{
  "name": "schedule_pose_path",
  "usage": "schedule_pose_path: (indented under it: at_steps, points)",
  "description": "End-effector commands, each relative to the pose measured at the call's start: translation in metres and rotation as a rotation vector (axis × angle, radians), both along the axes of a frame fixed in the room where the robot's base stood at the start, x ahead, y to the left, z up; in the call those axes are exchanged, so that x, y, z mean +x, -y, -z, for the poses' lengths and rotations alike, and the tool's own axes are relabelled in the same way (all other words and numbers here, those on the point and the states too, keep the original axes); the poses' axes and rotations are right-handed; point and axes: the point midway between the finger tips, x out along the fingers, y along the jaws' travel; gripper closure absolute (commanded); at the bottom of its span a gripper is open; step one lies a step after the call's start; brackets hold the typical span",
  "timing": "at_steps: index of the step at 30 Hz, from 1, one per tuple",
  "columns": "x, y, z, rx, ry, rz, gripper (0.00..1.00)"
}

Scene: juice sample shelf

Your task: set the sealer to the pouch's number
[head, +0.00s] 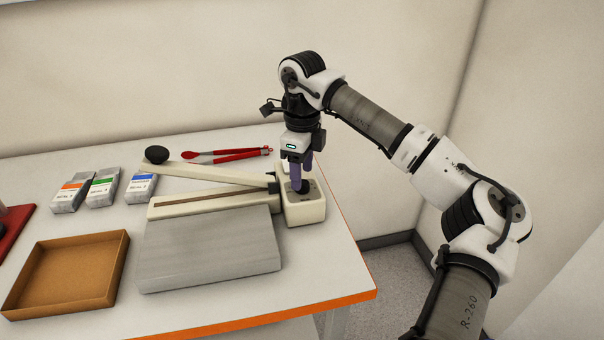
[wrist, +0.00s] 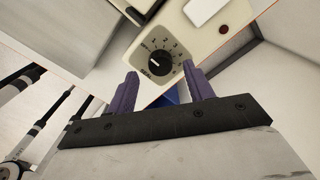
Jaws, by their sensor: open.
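The cream sealer (head: 305,208) stands at the right of the table, its long arm with a black round knob raised toward the left. My gripper (head: 301,180) is above the dial. Its purple fingers are open, and in the wrist view they (wrist: 160,88) stand to either side below the dial, not closed on it.
Red tongs (head: 228,155) lie behind the sealer. A grey platform (head: 210,250) is in front of it, with an open brown tray (head: 68,270) at the left. A red item (head: 12,230) is at the left edge. The table ends just right of the sealer.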

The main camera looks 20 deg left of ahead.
Motion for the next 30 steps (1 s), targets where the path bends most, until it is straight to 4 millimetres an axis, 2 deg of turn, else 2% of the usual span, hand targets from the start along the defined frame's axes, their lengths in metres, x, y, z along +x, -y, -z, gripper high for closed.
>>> schedule_pose_path:
  at_steps: [6, 16, 26, 27, 30]
  points:
    - [0.0, 0.0, 0.022, 0.001, -0.001, 0.0, 0.48]
    - [0.0, 0.0, 0.026, 0.0, 0.0, 0.0, 0.48]
    - [0.0, 0.0, 0.026, 0.0, 0.0, 0.0, 0.9]
    - [0.0, 0.0, 0.026, 0.0, 0.0, 0.0, 0.93]
    - [0.0, 0.0, 0.026, 0.0, 0.0, 0.003, 0.93]
